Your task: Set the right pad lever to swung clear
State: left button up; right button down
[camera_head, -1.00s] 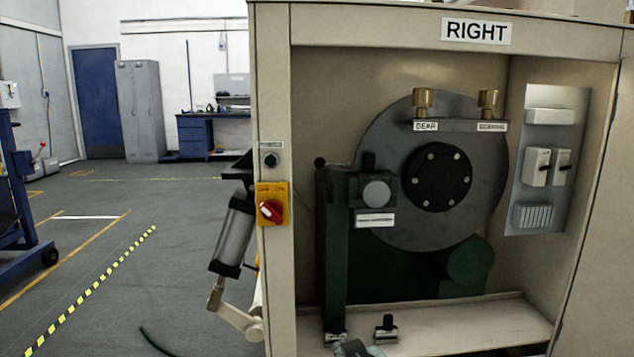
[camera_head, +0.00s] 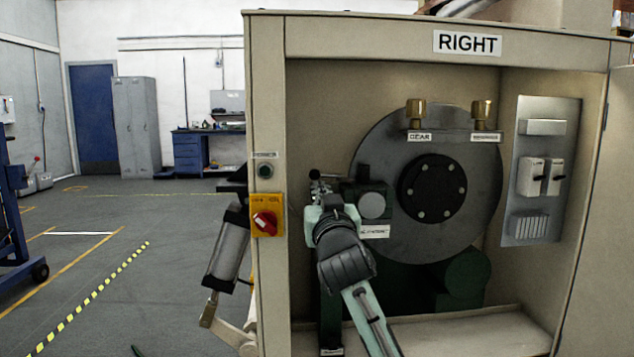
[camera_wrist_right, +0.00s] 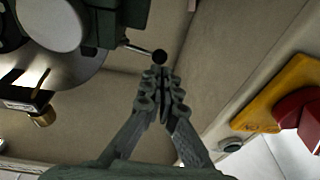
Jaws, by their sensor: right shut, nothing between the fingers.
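The right pad lever shows as a thin rod with a black ball knob (camera_head: 314,174), sticking out to the left from the green caliper block (camera_head: 372,190) beside the grey disc. In the right wrist view the ball knob (camera_wrist_right: 159,56) stands at the end of its rod, just beyond my fingertips. My right gripper (camera_head: 320,187) is inside the bay, right at the lever, with its arm reaching up from below. In the wrist view its fingers (camera_wrist_right: 160,75) are shut and empty; I cannot tell whether they touch the knob. My left gripper is out of view.
The cabinet's left post (camera_head: 267,130) stands close to my right arm and carries a red rotary switch (camera_head: 265,223) on a yellow plate. The large grey disc (camera_head: 470,215) is to the right. Two brass knobs (camera_head: 415,112) (camera_head: 481,112) sit above it. Open floor lies left.

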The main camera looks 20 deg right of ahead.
aim_at(313, 175)
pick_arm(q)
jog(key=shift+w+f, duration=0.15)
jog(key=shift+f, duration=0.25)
pick_arm(e)
jog(key=shift+x, duration=2.2)
jog(key=shift+w, duration=0.1)
jog(key=shift+w+r+p, duration=0.2)
jog(key=shift+w+p, duration=0.4)
jog(key=shift+p, duration=0.05)
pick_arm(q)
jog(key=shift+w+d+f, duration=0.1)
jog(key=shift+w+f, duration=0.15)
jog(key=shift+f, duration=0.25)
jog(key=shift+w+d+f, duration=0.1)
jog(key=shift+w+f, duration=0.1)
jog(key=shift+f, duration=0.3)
pick_arm(e)
jog(key=shift+r, duration=0.1)
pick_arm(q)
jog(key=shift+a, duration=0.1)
